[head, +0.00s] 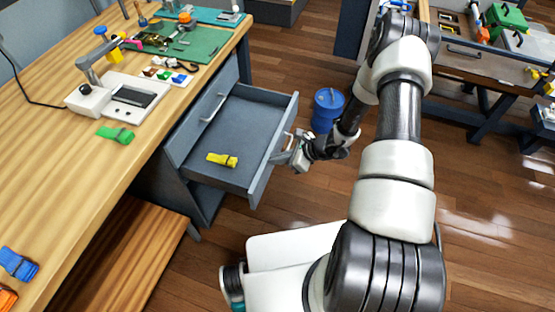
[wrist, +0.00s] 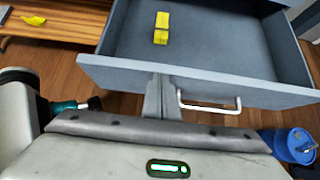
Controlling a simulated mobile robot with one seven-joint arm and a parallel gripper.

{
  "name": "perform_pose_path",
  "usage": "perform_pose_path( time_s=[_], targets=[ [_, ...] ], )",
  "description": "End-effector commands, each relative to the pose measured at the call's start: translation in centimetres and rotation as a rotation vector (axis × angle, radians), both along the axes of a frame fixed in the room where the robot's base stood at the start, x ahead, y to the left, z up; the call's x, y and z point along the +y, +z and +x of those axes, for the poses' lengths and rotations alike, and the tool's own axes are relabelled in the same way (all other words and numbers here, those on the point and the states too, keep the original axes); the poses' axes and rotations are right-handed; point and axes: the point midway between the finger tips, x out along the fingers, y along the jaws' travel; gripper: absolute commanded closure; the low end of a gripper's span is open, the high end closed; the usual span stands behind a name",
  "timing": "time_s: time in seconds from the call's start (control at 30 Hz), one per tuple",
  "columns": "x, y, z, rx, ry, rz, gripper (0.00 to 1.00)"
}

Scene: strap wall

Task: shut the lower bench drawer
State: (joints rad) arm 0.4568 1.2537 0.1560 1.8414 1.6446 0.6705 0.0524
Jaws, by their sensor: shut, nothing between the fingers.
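The lower bench drawer (head: 235,130) stands pulled out from the grey cabinet under the wooden bench, below a shut upper drawer (head: 203,122). A folded yellow strap (head: 222,160) lies in it; the strap also shows in the wrist view (wrist: 161,28). My gripper (head: 285,156) is shut and empty at the outer side of the drawer front. In the wrist view its fingers (wrist: 158,95) point at the drawer front (wrist: 115,72), just left of the metal handle (wrist: 210,108). Whether the fingertips touch the front I cannot tell.
A blue drum (head: 328,110) stands on the floor behind my gripper. Another workbench (head: 480,65) stands at upper right.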

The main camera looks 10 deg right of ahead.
Motion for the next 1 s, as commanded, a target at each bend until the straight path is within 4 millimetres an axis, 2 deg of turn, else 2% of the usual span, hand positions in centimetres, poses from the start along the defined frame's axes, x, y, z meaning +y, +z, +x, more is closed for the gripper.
perform_pose_path(
  time_s=[0.17,0.27,0.7,1.0],
  targets=[
    [1.4,-0.2,0.8,-0.002,0.003,0.0,1.0],
    [3.0,-0.3,1.7,-0.002,0.003,0.001,1.0],
    [12.9,-0.4,7.3,-0.004,0.006,0.001,1.0],
    [18.0,-0.2,10.3,-0.002,0.004,0.0,1.0]
  ],
)
